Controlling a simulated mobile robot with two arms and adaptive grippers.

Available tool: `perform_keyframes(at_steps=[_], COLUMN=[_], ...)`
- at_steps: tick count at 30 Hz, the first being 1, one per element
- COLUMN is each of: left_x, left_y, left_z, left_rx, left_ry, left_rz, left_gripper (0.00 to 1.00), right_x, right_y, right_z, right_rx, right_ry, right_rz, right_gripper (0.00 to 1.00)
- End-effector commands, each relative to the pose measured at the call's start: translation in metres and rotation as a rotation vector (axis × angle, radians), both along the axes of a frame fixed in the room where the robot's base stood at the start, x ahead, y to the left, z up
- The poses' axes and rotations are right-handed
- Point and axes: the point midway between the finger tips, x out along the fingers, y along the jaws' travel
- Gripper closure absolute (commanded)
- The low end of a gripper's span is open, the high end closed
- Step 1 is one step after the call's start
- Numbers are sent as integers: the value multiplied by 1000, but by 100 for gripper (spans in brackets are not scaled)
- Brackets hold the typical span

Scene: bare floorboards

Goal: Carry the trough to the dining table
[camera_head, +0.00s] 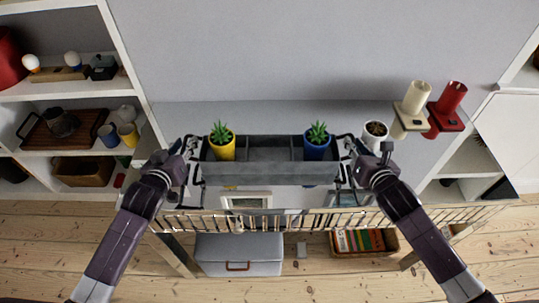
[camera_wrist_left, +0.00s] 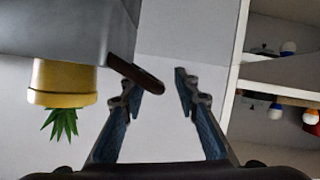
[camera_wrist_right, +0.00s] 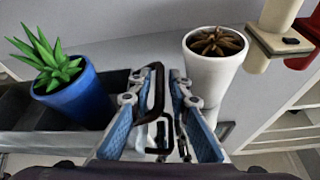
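The dark grey trough (camera_head: 270,155) stands on a light surface against the wall, a yellow pot (camera_head: 221,148) with a succulent at its left end and a blue pot (camera_head: 317,148) with another at its right end. My left gripper (camera_head: 190,148) is at the left end. In the left wrist view its fingers (camera_wrist_left: 160,82) are open, with a dark end handle (camera_wrist_left: 136,73) beside the left fingertip. My right gripper (camera_head: 348,150) is at the right end. In the right wrist view its fingers (camera_wrist_right: 158,82) are apart, with a dark handle (camera_wrist_right: 157,95) between them; contact is unclear.
A white pot (camera_head: 375,134) with a brownish plant stands just right of my right gripper. Cream (camera_head: 414,105) and red (camera_head: 448,108) wall lamps are further right. A metal railing (camera_head: 300,222) runs in front. A grey box (camera_head: 238,254) and a book crate (camera_head: 358,242) sit below. Shelves flank both sides.

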Motion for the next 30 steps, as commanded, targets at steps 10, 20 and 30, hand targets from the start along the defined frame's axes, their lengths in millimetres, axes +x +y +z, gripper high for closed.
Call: perform_keyframes(at_steps=[10, 20, 30], left_x=[0, 1, 1], left_y=[0, 0, 0], left_z=[0, 3, 14], left_rx=[0, -1, -1], left_ry=[0, -6, -6], left_rz=[0, -1, -1], left_gripper=[100, 100, 100], right_x=[0, 1, 1], right_y=[0, 0, 0], right_z=[0, 4, 14], right_rx=[0, 0, 0], right_ry=[0, -6, -6], right_rz=[-1, 0, 0], right_gripper=[100, 100, 100])
